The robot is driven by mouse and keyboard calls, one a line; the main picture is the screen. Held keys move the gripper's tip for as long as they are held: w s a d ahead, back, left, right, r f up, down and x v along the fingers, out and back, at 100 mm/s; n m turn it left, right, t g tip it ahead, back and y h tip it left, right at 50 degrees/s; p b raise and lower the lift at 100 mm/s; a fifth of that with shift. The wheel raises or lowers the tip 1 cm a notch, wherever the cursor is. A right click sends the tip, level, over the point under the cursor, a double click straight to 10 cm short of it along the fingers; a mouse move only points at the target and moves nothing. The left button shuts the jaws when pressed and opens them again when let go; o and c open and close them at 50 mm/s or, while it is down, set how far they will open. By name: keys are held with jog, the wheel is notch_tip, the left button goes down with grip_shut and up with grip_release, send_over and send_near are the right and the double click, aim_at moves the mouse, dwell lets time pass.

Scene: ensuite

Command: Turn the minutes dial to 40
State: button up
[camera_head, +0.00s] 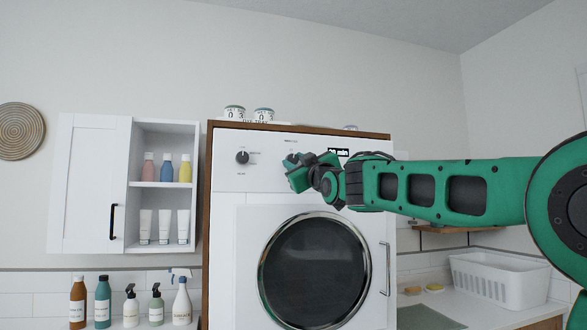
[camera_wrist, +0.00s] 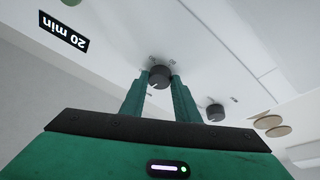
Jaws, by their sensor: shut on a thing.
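The white washing machine (camera_head: 225,185) stands in a wooden surround, with a control panel above its round door. My gripper (camera_head: 291,162) is at the panel and covers most of the dial there. In the wrist view the two green fingers of my gripper (camera_wrist: 159,84) are closed around a round black dial (camera_wrist: 159,75), one finger on each side. A black display (camera_wrist: 64,31) appears upside down and reads "20 min". A second black dial (camera_head: 242,157) is to the left on the panel; it also shows in the wrist view (camera_wrist: 215,112), free of the gripper.
A white wall cabinet (camera_head: 91,180) with shelves of bottles and tubes hangs to the left. Two small jars (camera_head: 235,112) (camera_head: 264,114) stand on top of the surround. A white basket (camera_head: 500,275) sits on the counter at right. Space before the machine's door is clear.

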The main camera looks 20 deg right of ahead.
jog(key=m+h, duration=0.1)
jog(key=m, duration=0.1)
jog(key=m+h, duration=0.1)
jog(key=m, duration=0.1)
jog(key=m+h, duration=0.1)
jog(key=m, duration=0.1)
jog(key=shift+a+f, duration=0.1)
jog(key=shift+a, duration=0.2)
jog(key=m+h, duration=0.1)
jog(key=m, duration=0.3)
jog(key=m+h, duration=0.2)
jog(key=m, duration=0.1)
jog(key=shift+m+g, duration=0.3)
jog(key=shift+m, duration=0.1)
jog(key=shift+h, duration=0.3)
jog(key=o, duration=1)
jog(key=shift+o, duration=0.2)
